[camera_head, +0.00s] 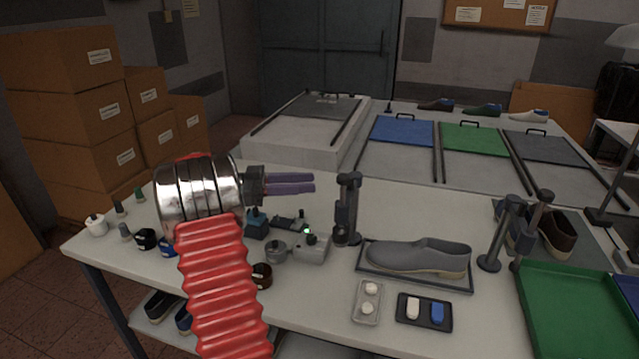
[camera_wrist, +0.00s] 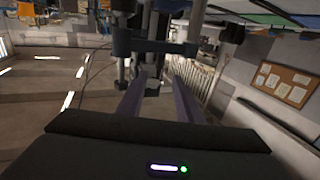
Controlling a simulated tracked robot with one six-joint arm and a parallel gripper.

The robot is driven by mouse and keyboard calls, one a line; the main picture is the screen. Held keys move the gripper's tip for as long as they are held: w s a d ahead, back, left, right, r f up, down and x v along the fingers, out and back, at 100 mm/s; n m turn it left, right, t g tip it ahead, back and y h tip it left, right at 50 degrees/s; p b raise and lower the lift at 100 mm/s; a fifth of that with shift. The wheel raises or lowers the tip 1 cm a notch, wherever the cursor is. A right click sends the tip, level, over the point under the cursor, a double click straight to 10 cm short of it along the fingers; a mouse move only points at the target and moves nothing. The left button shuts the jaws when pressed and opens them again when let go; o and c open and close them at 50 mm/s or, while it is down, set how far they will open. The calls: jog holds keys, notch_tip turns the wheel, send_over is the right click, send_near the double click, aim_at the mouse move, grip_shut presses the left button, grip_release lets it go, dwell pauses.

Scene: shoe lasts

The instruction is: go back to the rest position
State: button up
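My gripper (camera_head: 313,184) is raised above the left half of the white table (camera_head: 411,207), its two purple fingers pointing right. In the wrist view the fingers (camera_wrist: 160,85) stand apart with a clear gap, and I see nothing held between them. A dark upright clamp post (camera_head: 347,208) stands on the table to the right of the fingertips. A grey shoe (camera_head: 415,257) lies on a dark mat (camera_head: 372,273) at the right of that post, apart from the gripper.
Small bottles and jars (camera_head: 146,239) stand at the table's left end. A small device (camera_head: 311,247) with a green light sits below the gripper. A green tray (camera_head: 570,312) is at the right. Stacked cardboard boxes (camera_head: 66,95) stand at the left; covered bins (camera_head: 401,131) are behind.

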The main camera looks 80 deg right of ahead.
jog(key=shift+v, duration=0.85)
